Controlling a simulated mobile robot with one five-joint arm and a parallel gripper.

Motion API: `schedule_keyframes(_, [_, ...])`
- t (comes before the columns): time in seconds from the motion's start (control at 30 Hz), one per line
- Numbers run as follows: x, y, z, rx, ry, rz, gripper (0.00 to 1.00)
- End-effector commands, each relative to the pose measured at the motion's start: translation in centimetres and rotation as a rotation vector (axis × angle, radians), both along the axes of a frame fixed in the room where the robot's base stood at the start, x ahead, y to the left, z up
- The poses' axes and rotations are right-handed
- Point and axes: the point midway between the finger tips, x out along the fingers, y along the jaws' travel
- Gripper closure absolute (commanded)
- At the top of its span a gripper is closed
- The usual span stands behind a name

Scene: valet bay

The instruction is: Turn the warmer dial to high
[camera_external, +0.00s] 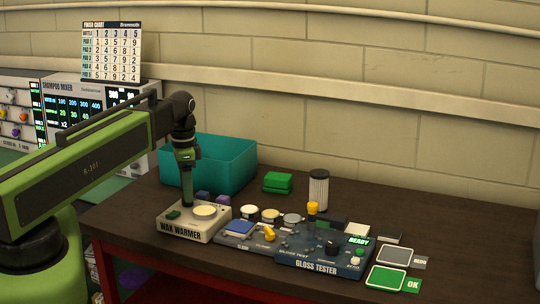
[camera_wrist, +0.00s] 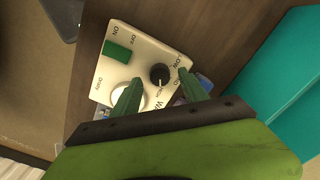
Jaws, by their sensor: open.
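The wax warmer (camera_external: 194,222) is a cream box near the front left of the table; it also shows in the wrist view (camera_wrist: 88,92). Its black dial (camera_wrist: 160,75) has small markings around it, too small to read surely. I cannot tell its setting. My gripper (camera_external: 187,203) points straight down over the warmer. In the wrist view my gripper (camera_wrist: 159,78) is open, with one green finger on each side of the dial. I cannot tell whether the fingers touch it. In the external view my gripper hides the dial.
The warmer carries a green switch (camera_wrist: 117,50) and a pale round plate (camera_external: 204,211). A teal bin (camera_external: 225,165) stands behind. The gloss tester (camera_external: 318,264) and a blue-grey unit with pads stand to the right. Bare table (camera_external: 460,225) lies at the far right.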

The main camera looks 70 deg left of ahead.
Motion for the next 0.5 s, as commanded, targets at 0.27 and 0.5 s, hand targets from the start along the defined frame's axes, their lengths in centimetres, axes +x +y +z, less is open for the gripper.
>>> schedule_keyframes(0.27, [0.0, 0.0, 7.0, 0.000, 0.000, 0.000, 0.49])
schedule_keyframes(0.5, [0.0, 0.0, 12.3, 0.000, 0.000, 0.000, 0.49])
